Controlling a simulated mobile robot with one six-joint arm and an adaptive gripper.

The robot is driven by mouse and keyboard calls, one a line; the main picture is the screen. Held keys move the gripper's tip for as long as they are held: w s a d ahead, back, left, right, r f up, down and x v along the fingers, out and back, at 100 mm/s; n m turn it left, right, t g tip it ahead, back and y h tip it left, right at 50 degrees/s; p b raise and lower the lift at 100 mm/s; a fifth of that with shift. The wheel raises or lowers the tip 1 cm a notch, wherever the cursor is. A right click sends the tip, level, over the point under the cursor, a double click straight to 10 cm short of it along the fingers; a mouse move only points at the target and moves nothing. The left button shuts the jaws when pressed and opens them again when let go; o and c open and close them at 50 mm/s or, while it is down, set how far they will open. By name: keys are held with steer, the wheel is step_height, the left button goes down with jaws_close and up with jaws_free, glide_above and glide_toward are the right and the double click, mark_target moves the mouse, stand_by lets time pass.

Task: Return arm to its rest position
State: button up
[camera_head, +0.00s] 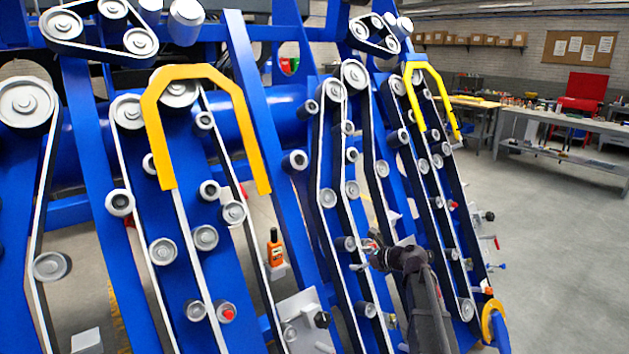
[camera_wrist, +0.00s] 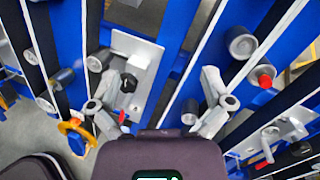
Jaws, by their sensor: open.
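My gripper (camera_head: 366,256) is at the lower right of the head view, at the end of my dark arm, in front of the blue harvester chassis (camera_head: 282,190). In the wrist view my gripper (camera_wrist: 160,104) has its two grey fingers wide apart, with nothing between them. Behind the fingers a grey plate (camera_wrist: 146,54) with a black knob (camera_wrist: 129,82) is mounted on the blue frame. I cannot tell the exact gap between the fingers and the chassis.
Rollers and belts cover the chassis close around my arm. Two yellow guards (camera_head: 250,120) (camera_head: 431,85) stick out near its top. An orange handheld device (camera_head: 275,249) stands on a small ledge. Open floor (camera_head: 570,230) lies to the right, before a workbench (camera_head: 570,125).

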steer(key=s+a+f+n+g+h+p, duration=0.1)
steer(key=s+a+f+n+g+h, duration=0.15)
steer(key=s+n, duration=0.4)
steer(key=s+a+f+n+g+h, duration=0.1)
steer(key=s+f+n+g, duration=0.15)
steer(key=s+n, duration=0.35)
steer(key=s+d+f+n+g+h, duration=0.1)
steer(key=s+d+n+h, duration=0.1)
steer(key=s+n, duration=0.3)
steer(key=s+d+f+n+g+h+p, duration=0.1)
steer(key=s+n+h, duration=0.3)
steer(key=s, duration=0.7)
steer(key=shift+s+d+f+n+g, duration=0.25)
steer(key=shift+d+f+n+g, duration=0.15)
steer(key=shift+f+n+g, duration=0.5)
steer(key=shift+r+h, duration=0.2)
steer(key=shift+h, duration=0.05)
